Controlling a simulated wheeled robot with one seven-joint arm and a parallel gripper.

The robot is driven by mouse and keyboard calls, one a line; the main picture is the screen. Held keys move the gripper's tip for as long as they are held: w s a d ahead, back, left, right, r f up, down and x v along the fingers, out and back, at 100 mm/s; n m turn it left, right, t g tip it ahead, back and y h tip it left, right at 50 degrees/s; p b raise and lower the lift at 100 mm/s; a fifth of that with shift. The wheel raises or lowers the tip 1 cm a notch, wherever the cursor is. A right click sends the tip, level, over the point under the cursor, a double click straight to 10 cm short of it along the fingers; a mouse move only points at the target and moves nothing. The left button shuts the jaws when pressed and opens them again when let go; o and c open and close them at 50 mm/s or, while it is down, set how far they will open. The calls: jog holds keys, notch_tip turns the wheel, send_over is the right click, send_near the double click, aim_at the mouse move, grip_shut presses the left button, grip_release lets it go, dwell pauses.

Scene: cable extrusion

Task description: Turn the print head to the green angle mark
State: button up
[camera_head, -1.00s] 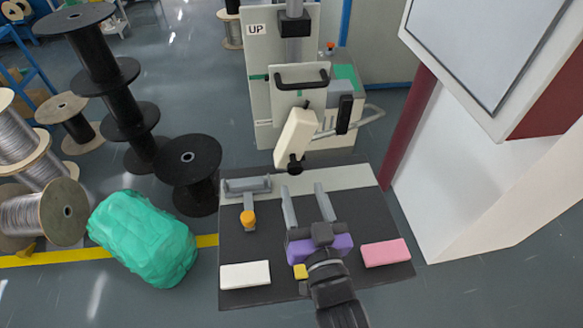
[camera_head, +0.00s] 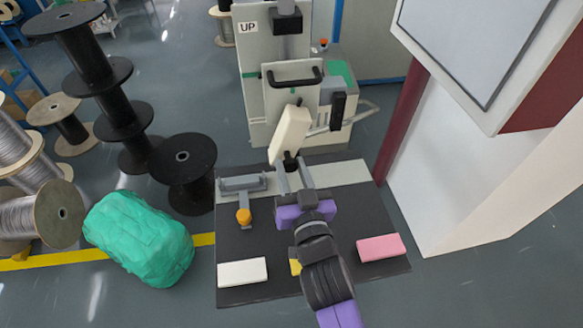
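The print head (camera_head: 290,135) is a cream block at the front of the machine, tilted with its top leaning right. A dark nozzle end (camera_head: 289,161) sits at its bottom. A small green mark (camera_head: 292,90) shows on the pale plate above it, under the black handle. My gripper (camera_head: 293,168) has two grey fingers spread apart, one on each side of the dark lower end. I cannot tell whether they touch it. The purple gripper body (camera_head: 305,210) is over the dark table.
On the dark table (camera_head: 262,240) lie a white block (camera_head: 242,272), a pink block (camera_head: 381,247) and a grey fixture with an orange knob (camera_head: 244,216). A black spool (camera_head: 184,170) stands left. A white column (camera_head: 440,170) stands right.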

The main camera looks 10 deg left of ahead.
grip_shut()
dwell(1.1)
